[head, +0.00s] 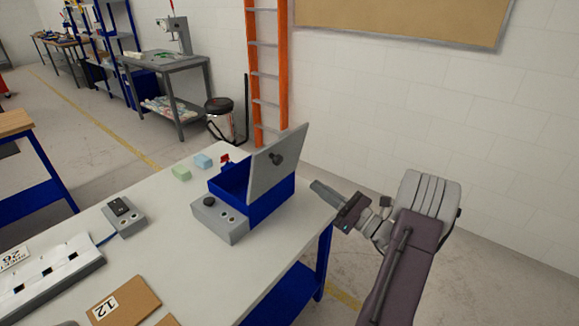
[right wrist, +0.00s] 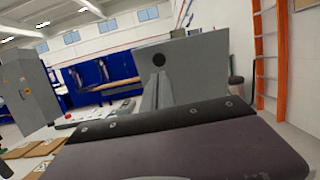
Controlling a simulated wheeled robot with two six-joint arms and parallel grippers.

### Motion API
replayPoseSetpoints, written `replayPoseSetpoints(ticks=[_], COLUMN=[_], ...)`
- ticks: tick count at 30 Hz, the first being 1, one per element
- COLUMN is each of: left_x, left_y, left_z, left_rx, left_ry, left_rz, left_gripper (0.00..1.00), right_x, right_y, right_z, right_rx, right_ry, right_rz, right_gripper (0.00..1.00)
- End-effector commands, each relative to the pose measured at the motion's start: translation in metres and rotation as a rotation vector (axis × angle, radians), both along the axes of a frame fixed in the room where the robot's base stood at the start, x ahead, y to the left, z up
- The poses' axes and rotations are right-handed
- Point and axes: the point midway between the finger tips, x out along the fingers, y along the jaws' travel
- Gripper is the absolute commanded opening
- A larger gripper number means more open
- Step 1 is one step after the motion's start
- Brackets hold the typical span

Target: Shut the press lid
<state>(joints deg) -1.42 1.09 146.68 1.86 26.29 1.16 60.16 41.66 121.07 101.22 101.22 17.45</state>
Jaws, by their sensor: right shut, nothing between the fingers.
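The press is a blue box (head: 268,205) near the right edge of the light worktable (head: 165,230), with a grey control unit (head: 218,220) at its front left. Its grey lid (head: 280,152) stands raised and tilted, with a dark round knob (head: 276,159) on its face. The lid (right wrist: 197,80) also shows ahead in the right wrist view. My right gripper (head: 320,190) is shut and empty, to the right of the press and apart from the lid. My left gripper is not in view.
A green foam block (head: 181,173) and a blue foam block (head: 203,161) lie behind the press. An orange ladder (head: 267,80) stands behind.

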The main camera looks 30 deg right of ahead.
Motion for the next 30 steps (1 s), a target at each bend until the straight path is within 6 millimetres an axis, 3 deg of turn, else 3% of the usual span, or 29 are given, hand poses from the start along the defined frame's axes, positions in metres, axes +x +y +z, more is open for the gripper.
replayPoseSetpoints(ticks=[9,15,30], left_x=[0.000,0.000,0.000], left_y=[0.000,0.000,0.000], left_z=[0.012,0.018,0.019], left_rx=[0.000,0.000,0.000], left_ry=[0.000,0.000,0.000], left_rz=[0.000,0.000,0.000], left_gripper=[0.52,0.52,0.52], right_x=[0.063,0.090,0.099], right_y=[0.028,0.038,0.041], right_z=[0.019,0.026,0.027], right_rx=[-0.001,-0.001,0.001], right_ry=[0.000,0.000,0.001], right_rz=[0.005,0.003,0.000], right_gripper=[0.00,0.00,0.00])
